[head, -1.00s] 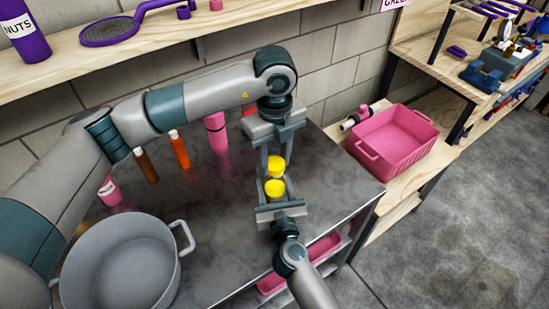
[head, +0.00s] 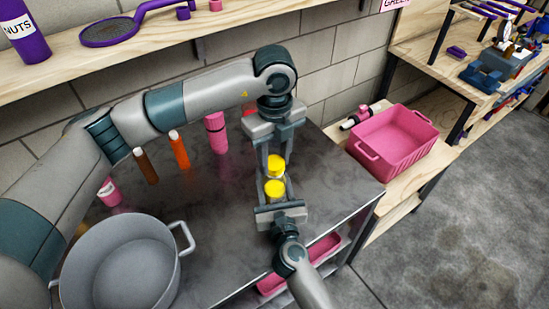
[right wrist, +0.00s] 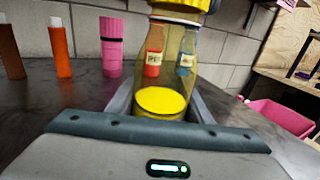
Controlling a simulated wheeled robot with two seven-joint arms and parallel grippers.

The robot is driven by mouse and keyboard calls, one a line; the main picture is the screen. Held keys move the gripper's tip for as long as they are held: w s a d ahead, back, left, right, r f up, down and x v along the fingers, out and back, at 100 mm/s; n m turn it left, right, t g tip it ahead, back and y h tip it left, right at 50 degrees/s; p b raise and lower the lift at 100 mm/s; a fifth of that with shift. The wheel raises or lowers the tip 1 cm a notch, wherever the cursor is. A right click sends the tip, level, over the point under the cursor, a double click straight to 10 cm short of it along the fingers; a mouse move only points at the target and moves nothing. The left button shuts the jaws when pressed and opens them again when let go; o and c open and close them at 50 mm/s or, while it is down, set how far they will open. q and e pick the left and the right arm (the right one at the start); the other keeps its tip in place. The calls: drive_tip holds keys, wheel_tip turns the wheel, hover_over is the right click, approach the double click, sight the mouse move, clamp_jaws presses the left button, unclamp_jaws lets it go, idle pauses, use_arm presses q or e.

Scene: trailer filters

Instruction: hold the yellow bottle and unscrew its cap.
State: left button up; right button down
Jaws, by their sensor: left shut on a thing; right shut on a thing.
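The yellow bottle stands upright between my two grippers in the head view. Its clear, yellow-tinted body (right wrist: 177,60) fills the middle of the right wrist view, with a yellow filling (right wrist: 160,104) low inside. The yellow cap (head: 276,162) is at the top; only its lower part (right wrist: 182,4) shows in the right wrist view. My left gripper (head: 275,155) comes from above and is shut on the cap. My right gripper (head: 275,200) comes from the near side and is shut on the bottle's lower body. I cannot tell how loose the cap is.
A grey pot (head: 120,228) stands at the front left of the dark metal table (head: 215,210). Brown (head: 146,165), orange (head: 179,150) and pink (head: 216,133) bottles stand behind. A pink bin (head: 395,140) is on the bench to the right. A wooden shelf (head: 190,30) runs above.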

sight(274, 162)
use_arm(q)
drive_tip(key=shift+r, duration=0.25)
drive_tip(key=shift+r, duration=0.7)
drive_tip(key=shift+r, duration=2.05)
use_arm(e)
drive_tip(key=c, duration=0.8)
unclamp_jaws()
drive_tip(key=shift+s, duration=0.1)
